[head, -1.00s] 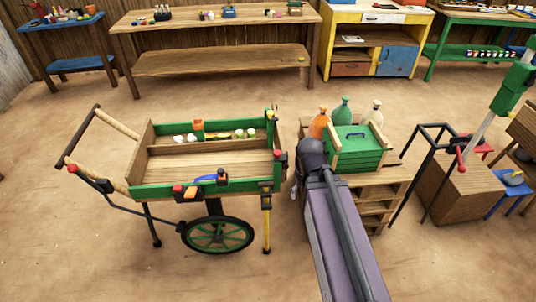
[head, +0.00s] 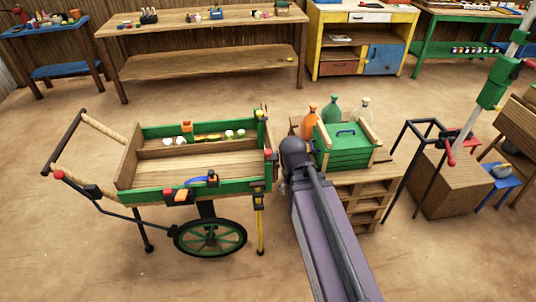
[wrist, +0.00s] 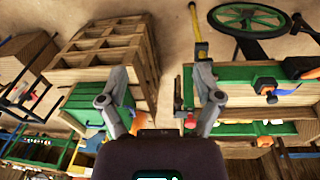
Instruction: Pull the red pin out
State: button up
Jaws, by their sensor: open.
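The green and wooden cart (head: 222,190) stands at the left in the head view. A red knob (head: 268,154) sits at its right end; it may be the red pin, but I cannot be sure. A small red piece (wrist: 190,120) shows at the cart's end in the wrist view, close to my right finger. Another red knob (head: 168,193) is at the cart's front left. My gripper (wrist: 160,80) is open and empty, its fingers spread over the gap between cart and crate stand. In the head view my arm mostly hides the gripper.
A green box (head: 345,150) and several bottles stand on the wooden crate stand (head: 355,205) right of my arm. A black frame (head: 405,165) stands further right. Floor in front of the cart is clear.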

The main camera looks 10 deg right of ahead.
jog(key=w+f+m+t+h+b, duration=0.1)
jog(key=w+f+m+h+b, duration=0.1)
jog(key=w+f+h+b, duration=0.3)
jog(key=m+t+h+b, duration=0.3)
jog(key=m+t+b, duration=0.3)
jog(key=t+b, duration=0.3)
send_near(268, 151)
jog(key=w+a+b+v, duration=0.1)
jog(key=v, duration=0.3)
jog(key=shift+s+d+r+g, duration=0.15)
jog(key=shift+d+g, duration=0.2)
jog(key=shift+g, duration=0.05)
jog(key=b+x, duration=0.5)
jog(key=x, duration=0.7)
jog(key=shift+d, duration=0.1)
jog(key=shift+x, duration=0.85)
jog(key=shift+r, duration=0.1)
grip_shut()
